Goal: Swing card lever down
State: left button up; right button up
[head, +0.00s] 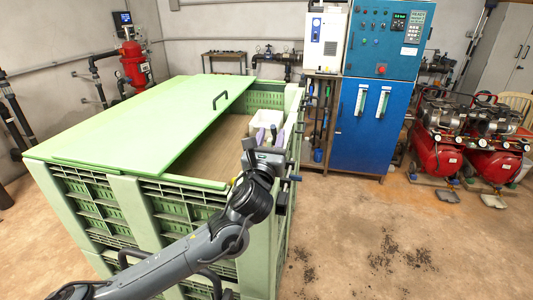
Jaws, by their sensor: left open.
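My left gripper (270,134) is at the end of my grey arm, which comes in from the lower left. Its two pale fingers are apart, over the right end of the green bin (145,215). I see nothing clearly held between them. I cannot make out a card lever for certain; it may be hidden behind the gripper or too small to tell. My right gripper is not in view.
A green lid (140,125) with a dark handle covers much of the bin. A white container (266,118) is just behind the gripper. A blue cabinet (361,130) stands behind, red compressors (437,150) at right. The floor at front right is clear apart from dark debris.

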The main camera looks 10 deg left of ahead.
pick_arm(q)
jog(key=shift+b+v, duration=0.3)
jog(key=shift+v, duration=2.5)
